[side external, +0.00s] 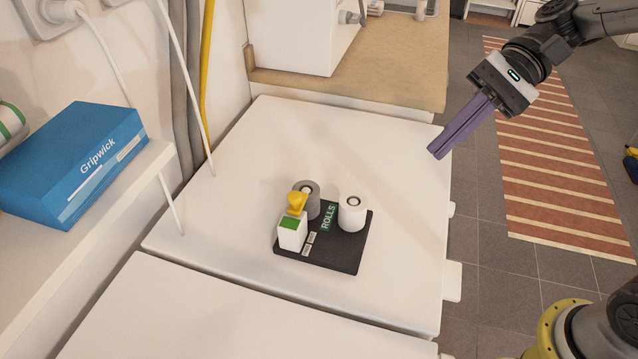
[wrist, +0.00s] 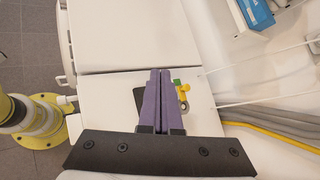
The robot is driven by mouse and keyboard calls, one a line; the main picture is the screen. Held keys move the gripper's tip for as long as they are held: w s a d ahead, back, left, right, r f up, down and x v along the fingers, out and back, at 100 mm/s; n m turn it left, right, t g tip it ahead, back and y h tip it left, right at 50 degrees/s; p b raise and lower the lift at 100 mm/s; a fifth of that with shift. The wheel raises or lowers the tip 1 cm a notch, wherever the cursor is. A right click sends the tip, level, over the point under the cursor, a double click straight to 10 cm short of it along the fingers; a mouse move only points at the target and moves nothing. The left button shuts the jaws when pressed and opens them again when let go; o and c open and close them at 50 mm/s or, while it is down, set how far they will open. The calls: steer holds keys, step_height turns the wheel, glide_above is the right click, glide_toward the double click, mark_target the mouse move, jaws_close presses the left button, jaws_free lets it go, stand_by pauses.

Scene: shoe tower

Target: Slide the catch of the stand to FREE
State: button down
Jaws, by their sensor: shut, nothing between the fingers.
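The stand is a dark base plate (side external: 345,255) lettered ROLLS, lying on a white surface. A white block (side external: 292,238) with a green patch on top stands at its left corner. A yellow piece (side external: 297,203), which looks like the catch, sits at the block's far edge. No FREE mark is readable. In the wrist view the yellow piece (wrist: 184,93) shows just right of my fingers, and they hide much of the stand (wrist: 139,98). My gripper (side external: 436,153) has purple fingers, shut and empty, raised up and to the right of the stand, apart from it.
The white top (side external: 240,170) around the stand is clear. A blue Gripwick box (side external: 80,160) lies on a shelf at left. Cables hang at back left.

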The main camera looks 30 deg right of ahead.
mark_target(297, 198)
steer(key=w+d+f+m+y, duration=0.2)
steer(key=w+f+m+y, duration=0.2)
steer(key=w+f, duration=0.9)
steer(key=w+m, duration=0.1)
steer(key=m, duration=0.2)
steer(key=shift+f+t+y, duration=0.4)
steer(key=shift+w, duration=0.1)
steer(key=a+f, duration=0.2)
steer(key=a, duration=1.1)
steer(key=shift+a+f, duration=0.15)
steer(key=shift+a, duration=0.25)
